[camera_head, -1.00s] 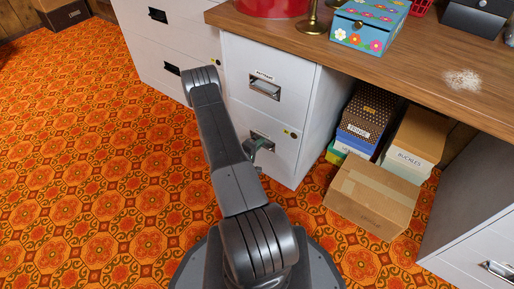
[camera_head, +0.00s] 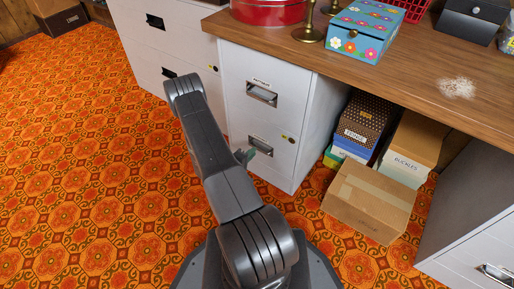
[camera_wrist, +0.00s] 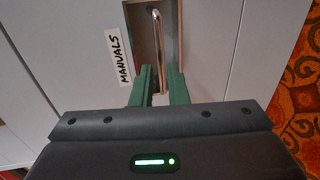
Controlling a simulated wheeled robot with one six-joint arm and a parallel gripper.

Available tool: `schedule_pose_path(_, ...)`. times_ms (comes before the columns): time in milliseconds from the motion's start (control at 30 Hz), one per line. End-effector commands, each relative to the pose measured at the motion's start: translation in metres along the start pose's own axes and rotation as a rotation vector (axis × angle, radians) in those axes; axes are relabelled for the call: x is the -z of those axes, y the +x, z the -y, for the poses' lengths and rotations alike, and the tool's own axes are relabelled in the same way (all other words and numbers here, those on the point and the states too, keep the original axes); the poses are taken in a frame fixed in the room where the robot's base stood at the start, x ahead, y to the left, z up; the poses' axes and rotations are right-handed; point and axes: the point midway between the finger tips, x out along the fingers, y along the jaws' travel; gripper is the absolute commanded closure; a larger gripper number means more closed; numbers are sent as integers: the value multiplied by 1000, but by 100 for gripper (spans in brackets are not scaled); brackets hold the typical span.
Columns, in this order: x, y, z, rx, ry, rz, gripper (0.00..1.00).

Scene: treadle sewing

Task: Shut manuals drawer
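The manuals drawer (camera_wrist: 92,75) is the pale front with a "MANUALS" label in the wrist view. Its metal handle (camera_wrist: 156,35) sits in a recessed plate beside the label. In the head view the lower drawer (camera_head: 280,160) of the white cabinet looks about flush with the cabinet; any small gap is hard to see. My gripper (camera_wrist: 160,72) has its two green fingers parallel with a narrow gap between them, pointing at the handle's near end. No grip on the handle shows. In the head view my gripper (camera_head: 245,156) is at the lower handle, partly hidden by my arm.
The upper drawer (camera_head: 262,80) looks closed. A wooden tabletop (camera_head: 400,75) overhangs the cabinet. Cardboard boxes (camera_head: 368,200) stand on the floor to the right. Another white cabinet (camera_head: 165,45) stands to the left. Patterned carpet (camera_head: 90,170) is clear on the left.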

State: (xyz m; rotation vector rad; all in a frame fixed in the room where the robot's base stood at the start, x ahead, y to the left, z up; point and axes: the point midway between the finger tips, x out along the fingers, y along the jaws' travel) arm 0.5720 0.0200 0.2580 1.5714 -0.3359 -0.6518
Motion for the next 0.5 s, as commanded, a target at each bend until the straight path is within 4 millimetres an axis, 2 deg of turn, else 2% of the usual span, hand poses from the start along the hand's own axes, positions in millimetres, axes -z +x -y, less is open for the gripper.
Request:
schedule_pose_path(33,1,-15,-3,2,-3,-4,86)
schedule_pose_path(200,1,-50,-2,1,-2,-4,86)
schedule_pose_path(300,0,-65,-2,1,-2,-3,86)
schedule_pose_path(500,0,-82,-1,0,1,1,86)
